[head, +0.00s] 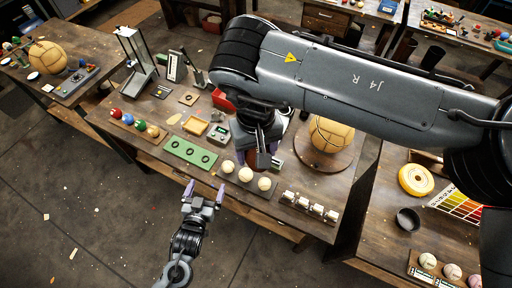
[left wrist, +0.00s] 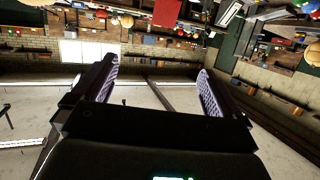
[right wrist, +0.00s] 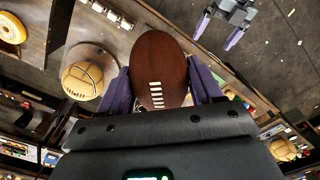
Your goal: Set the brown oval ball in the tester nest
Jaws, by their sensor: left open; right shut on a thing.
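The brown oval ball (right wrist: 158,65) with white laces fills the middle of the right wrist view. My right gripper (right wrist: 160,88) is shut on it, with a purple finger at each side. In the head view my right gripper (head: 261,160) hangs over the middle bench, behind the row of cream balls; the ball is mostly hidden there by my arm. My left gripper (head: 204,194) is open and empty, in front of the bench edge; its spread fingers show in the left wrist view (left wrist: 158,95). I cannot make out the tester nest for sure; my right arm covers part of the bench.
A tan panelled ball (head: 331,134) rests on a round wooden board (head: 322,163) at right. Cream balls (head: 245,174) sit in a dark tray. A green plate (head: 190,153), a small meter box (head: 218,134) and coloured balls (head: 128,119) lie left of my right gripper.

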